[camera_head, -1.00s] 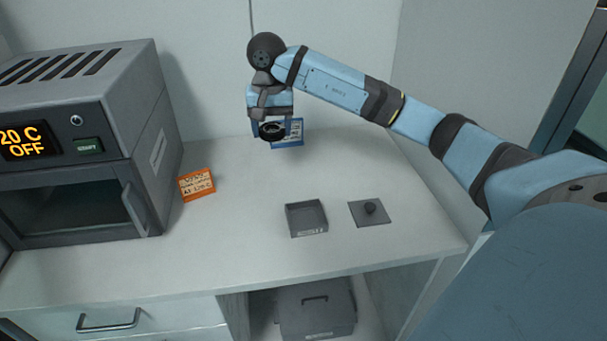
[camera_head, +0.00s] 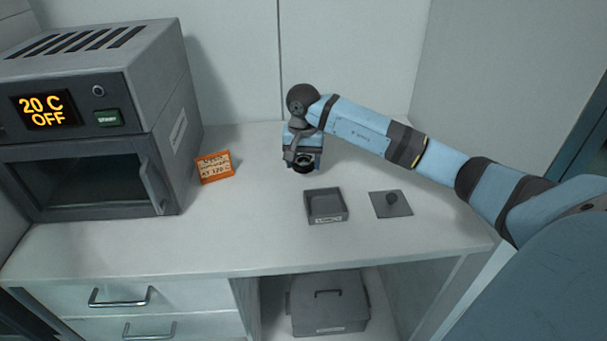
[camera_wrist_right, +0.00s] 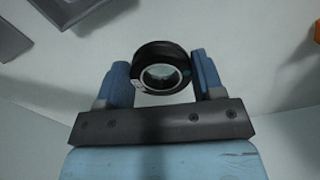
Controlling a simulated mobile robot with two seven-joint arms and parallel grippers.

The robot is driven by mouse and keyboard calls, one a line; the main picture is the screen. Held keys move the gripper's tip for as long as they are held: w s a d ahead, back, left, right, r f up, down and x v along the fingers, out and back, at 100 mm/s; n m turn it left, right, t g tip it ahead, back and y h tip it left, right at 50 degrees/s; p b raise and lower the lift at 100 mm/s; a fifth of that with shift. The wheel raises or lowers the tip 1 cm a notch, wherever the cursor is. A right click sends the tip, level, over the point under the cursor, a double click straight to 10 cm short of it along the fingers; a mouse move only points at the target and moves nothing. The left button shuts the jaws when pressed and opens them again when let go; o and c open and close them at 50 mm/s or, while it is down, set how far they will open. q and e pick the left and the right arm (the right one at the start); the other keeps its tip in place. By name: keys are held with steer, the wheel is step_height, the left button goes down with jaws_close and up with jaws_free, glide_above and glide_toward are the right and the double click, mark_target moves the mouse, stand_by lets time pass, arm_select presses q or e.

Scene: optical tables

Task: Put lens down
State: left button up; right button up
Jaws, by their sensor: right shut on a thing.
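The lens (camera_head: 303,168) is a black ring with clear glass, held at the tip of my right gripper (camera_head: 303,160) in the head view. In the right wrist view the lens (camera_wrist_right: 162,72) sits between the two blue fingers of the right gripper (camera_wrist_right: 163,80), which is shut on it. The lens is low over the back middle of the white table (camera_head: 262,225); I cannot tell whether it touches the surface. My left gripper is not in view.
The table between sign and box is clear.

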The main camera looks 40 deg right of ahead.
mark_target(303, 182)
steer(key=shift+f, duration=2.25)
steer(key=shift+f+b, duration=0.2)
steer(key=shift+b, duration=0.1)
steer(key=o, duration=1)
steer(key=shift+r, duration=0.15)
